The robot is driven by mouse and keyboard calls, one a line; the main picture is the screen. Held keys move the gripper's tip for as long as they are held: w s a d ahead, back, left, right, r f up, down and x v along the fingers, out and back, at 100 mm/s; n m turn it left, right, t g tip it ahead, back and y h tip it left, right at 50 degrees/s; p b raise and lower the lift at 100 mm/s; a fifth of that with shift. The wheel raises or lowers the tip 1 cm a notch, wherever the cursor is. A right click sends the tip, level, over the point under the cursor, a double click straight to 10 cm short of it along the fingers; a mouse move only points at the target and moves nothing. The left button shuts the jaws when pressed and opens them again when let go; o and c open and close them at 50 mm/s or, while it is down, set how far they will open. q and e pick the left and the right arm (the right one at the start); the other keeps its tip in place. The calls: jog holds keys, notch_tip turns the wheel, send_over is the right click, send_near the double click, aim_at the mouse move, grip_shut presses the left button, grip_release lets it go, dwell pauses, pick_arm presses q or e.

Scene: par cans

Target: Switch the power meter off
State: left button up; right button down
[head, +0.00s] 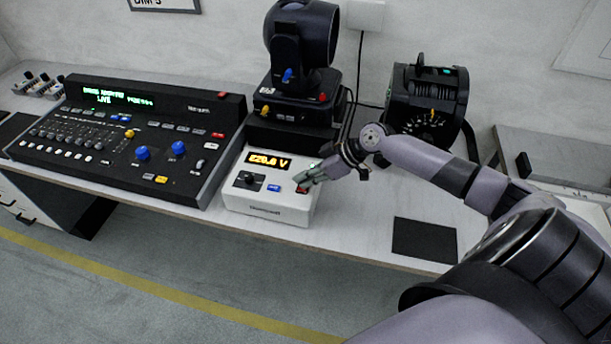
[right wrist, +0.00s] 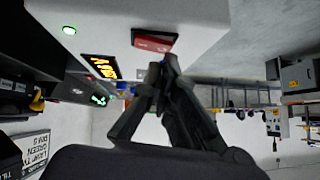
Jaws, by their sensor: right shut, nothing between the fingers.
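The power meter (head: 268,205) is a white box on the bench with a lit amber voltage readout (head: 269,162), a black knob (head: 249,179), a blue button (head: 274,188) and a red switch at its right. My right gripper (head: 306,181) is shut and empty, its tips right at the red switch and partly hiding it. In the right wrist view the red rocker switch (right wrist: 154,43) sits in a black frame just beyond the fingertips (right wrist: 163,66); I cannot tell if they touch. A green lamp (right wrist: 69,30) on the meter glows there. My left gripper is out of view.
A lighting console (head: 130,135) stands to the left of the meter. A moving-head lamp (head: 300,60) stands behind it, and a black par can (head: 428,103) is behind my right arm. A dark mat (head: 424,240) lies near the bench's front edge.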

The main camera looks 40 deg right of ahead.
jog(key=shift+s+a+f+h, duration=0.2)
jog(key=shift+f+h, duration=0.1)
jog(key=shift+f, duration=0.1)
jog(key=shift+w+d, duration=0.15)
jog(key=shift+w+d+r+b, duration=0.15)
jog(key=shift+w+d+b, duration=0.3)
jog(key=shift+d+b, duration=0.1)
